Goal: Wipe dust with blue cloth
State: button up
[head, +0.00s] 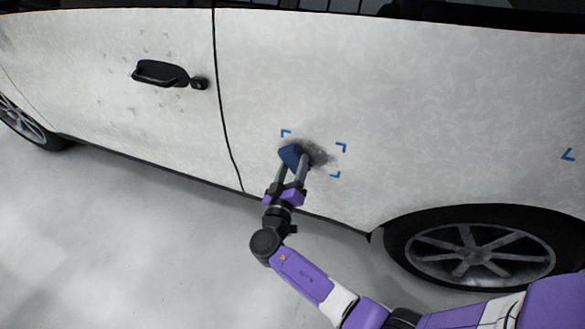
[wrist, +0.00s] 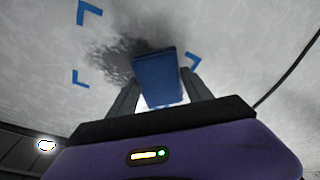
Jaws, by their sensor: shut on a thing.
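The blue cloth (head: 291,156) is a folded pad at the car's side panel, and it also shows in the wrist view (wrist: 159,78). My gripper (head: 290,171) is shut on it, with one finger on each side. A dark grey dust patch (head: 320,156) lies on the white panel (head: 430,110) just right of the cloth in the head view. In the wrist view the dust (wrist: 115,58) spreads to the left of and above the cloth. Blue corner marks (head: 341,147) frame the dust. The cloth is at the panel's surface or very near it; I cannot tell whether they touch.
A black door handle (head: 160,73) sticks out on the door at left. A dark wheel (head: 478,250) is at lower right. Another blue mark (head: 567,155) is at the far right. The grey floor (head: 110,240) is clear at left.

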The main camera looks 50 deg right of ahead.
jog(key=shift+w+d, duration=0.15)
jog(key=shift+d, duration=0.25)
